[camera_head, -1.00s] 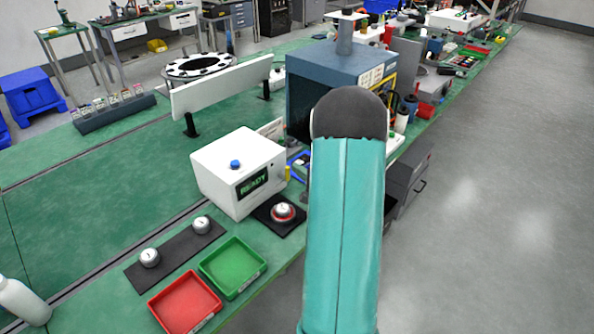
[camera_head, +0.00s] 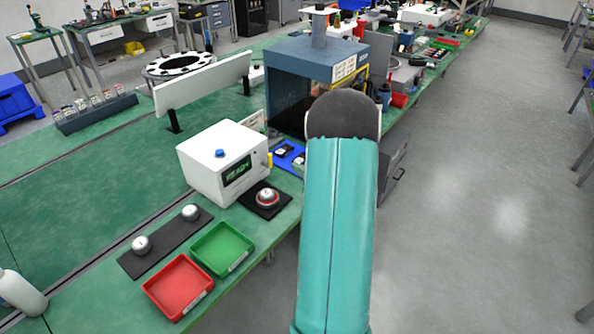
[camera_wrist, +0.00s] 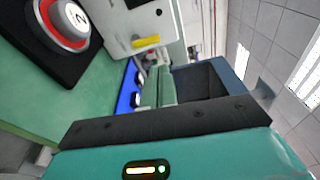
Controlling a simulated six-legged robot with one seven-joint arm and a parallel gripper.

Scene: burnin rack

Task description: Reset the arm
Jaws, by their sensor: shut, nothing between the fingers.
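My teal arm (camera_head: 335,230) with its dark rounded joint rises in the right middle of the head view and hides its own far end there. In the wrist view the teal body and dark bolted front of my gripper (camera_wrist: 164,117) fill the bottom. It is shut and nothing shows held in it. A small light glows on the teal body. My gripper is close to the bench, with a white READY box (camera_head: 222,165) and a blue-grey open-fronted chamber (camera_head: 316,60) nearby.
A red-ringed round part (camera_head: 267,197) sits on a black pad. Red (camera_head: 178,287) and green (camera_head: 222,250) trays and a dark strip (camera_head: 165,242) with two round parts lie at the front. A blue tray (camera_head: 288,155) stands by the chamber. Floor (camera_head: 480,200) at right is clear.

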